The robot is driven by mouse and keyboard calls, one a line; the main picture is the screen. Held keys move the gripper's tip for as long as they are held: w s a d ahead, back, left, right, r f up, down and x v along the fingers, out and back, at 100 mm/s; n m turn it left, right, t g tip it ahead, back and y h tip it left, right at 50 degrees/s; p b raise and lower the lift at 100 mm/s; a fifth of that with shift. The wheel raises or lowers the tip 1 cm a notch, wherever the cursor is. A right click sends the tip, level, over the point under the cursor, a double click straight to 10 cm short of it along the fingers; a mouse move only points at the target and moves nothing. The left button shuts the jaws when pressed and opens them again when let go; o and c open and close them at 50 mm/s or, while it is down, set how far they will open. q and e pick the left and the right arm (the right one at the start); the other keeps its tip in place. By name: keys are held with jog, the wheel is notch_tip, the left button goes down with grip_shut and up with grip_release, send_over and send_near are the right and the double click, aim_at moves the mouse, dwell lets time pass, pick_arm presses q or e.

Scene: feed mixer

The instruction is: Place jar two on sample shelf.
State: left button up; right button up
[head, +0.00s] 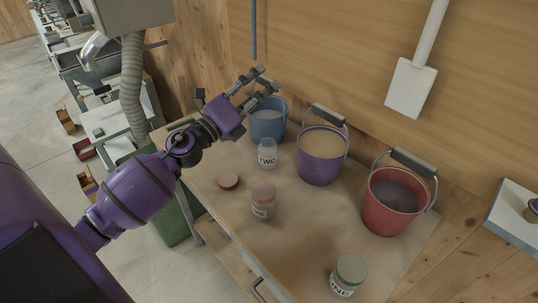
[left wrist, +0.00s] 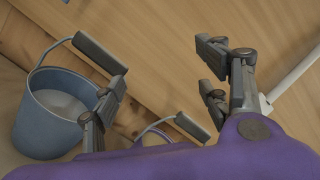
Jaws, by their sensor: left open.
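Jar two (head: 267,154) is a small clear jar labelled TWO, with no lid on it. It stands upright on the worktable in front of the blue bucket. My left gripper (head: 268,80) is open and empty, raised above and behind the jar, close over the blue bucket. In the left wrist view the open fingers (left wrist: 165,85) have nothing between them, and jar two does not show. A small pale-topped ledge (head: 508,212) is cut off at the right edge; I cannot tell if it is the sample shelf. My right gripper is not in view.
The table (head: 300,235) holds a blue bucket (head: 267,126), a purple bucket (head: 322,160) and a red bucket (head: 392,205), with raised handles. A white shovel (head: 411,88) hangs behind.

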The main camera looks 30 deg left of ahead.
pick_arm(q)
jog(key=s+d+f+m+g+h, duration=0.1)
jog(key=s+f+m+g, duration=0.2)
jog(key=f+m, duration=0.6)
jog(key=m+g+y+b, duration=0.1)
jog(key=m+g, duration=0.2)
send_near(268, 150)
jog(key=w, duration=0.1)
jog(key=w+f, duration=0.1)
jog(key=w, duration=0.1)
jog(key=w+f, duration=0.1)
jog(key=shift+w+a+f, duration=0.15)
jog(key=shift+a+f, duration=0.05)
jog(key=shift+a, duration=0.15)
jog(key=shift+w+f, duration=0.1)
jog(key=shift+f, duration=0.1)
jog(key=x, duration=0.7)
jog(key=shift+w+d+f+p, duration=0.1)
jog(key=shift+d+f+p, duration=0.1)
jog(key=shift+d+p, duration=0.1)
jog(key=c, duration=1.4)
jog(key=shift+r, duration=0.1)
